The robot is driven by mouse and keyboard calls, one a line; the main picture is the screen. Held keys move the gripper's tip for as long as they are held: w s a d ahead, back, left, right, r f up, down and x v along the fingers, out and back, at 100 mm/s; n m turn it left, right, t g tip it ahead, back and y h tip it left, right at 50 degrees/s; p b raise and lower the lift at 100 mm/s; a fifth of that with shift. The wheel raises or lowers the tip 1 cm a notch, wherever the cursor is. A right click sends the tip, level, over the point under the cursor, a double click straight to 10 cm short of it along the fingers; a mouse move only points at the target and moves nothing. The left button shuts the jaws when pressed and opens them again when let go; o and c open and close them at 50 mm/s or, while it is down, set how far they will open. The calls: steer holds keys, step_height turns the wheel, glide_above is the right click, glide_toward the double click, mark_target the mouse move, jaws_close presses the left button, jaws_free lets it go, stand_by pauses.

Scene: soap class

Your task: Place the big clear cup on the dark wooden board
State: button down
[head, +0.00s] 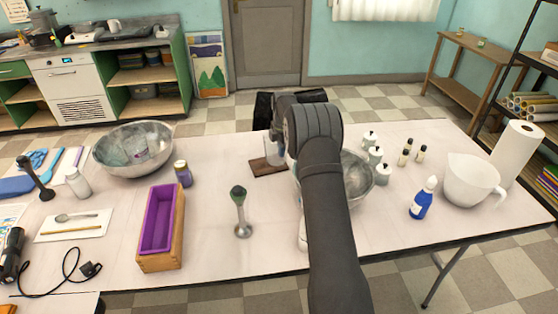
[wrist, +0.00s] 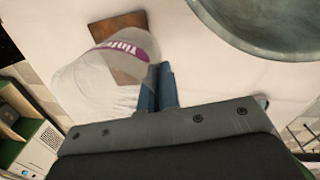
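The big clear cup (head: 271,153) is at the far side of the table, its base at or just above the dark wooden board (head: 266,169). I cannot tell whether they touch. In the wrist view the cup (wrist: 85,85) has a purple label and overlaps part of the board (wrist: 110,28). My gripper's two blue fingers (wrist: 158,85) are close together at the cup's right edge and appear to pinch its wall. In the head view my arm hides most of the gripper.
A metal bowl (head: 358,178) stands close to the right, partly behind my arm; it also shows in the wrist view (wrist: 270,25). A small dark jar (head: 183,174), a stick blender (head: 241,212) and a purple mould in a wooden box (head: 160,228) stand left.

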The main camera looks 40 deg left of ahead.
steer(key=shift+f, duration=2.2)
steer(key=shift+f, duration=0.2)
steer(key=c, duration=1.7)
jaws_free()
steer(key=r, duration=1.2)
steer(key=shift+s+d+r, duration=0.2)
steer(key=shift+s+d, duration=0.05)
steer(key=shift+d, duration=0.15)
